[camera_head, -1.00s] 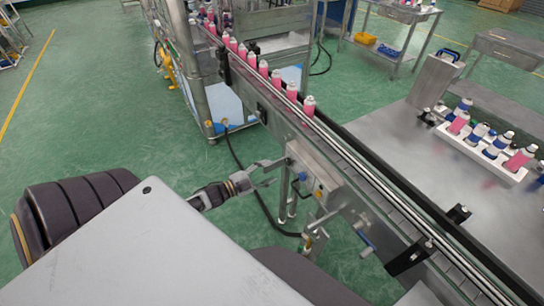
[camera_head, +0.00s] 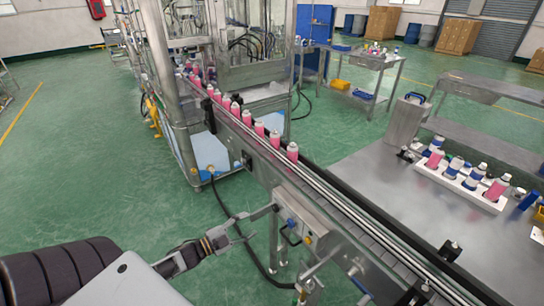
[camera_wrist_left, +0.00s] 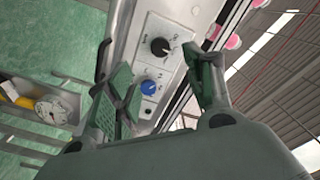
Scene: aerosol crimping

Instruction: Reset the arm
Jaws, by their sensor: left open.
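My left gripper (camera_head: 250,226) is open and empty. In the head view it is beside the control box (camera_head: 300,219) on the near side of the conveyor (camera_head: 327,207). In the left wrist view, its two spread fingers (camera_wrist_left: 165,88) stand in front of a panel (camera_wrist_left: 168,28) with a black knob (camera_wrist_left: 160,46) and a blue knob (camera_wrist_left: 149,87). I cannot tell whether the fingers touch the panel. My right gripper is not in view.
Several pink cans (camera_head: 259,129) stand in a row on the conveyor. A white rack (camera_head: 459,185) of pink and blue cans sits on the metal table (camera_head: 372,172) at right. A framed machine (camera_head: 245,75) stands behind. Green floor (camera_head: 90,165) is open at left.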

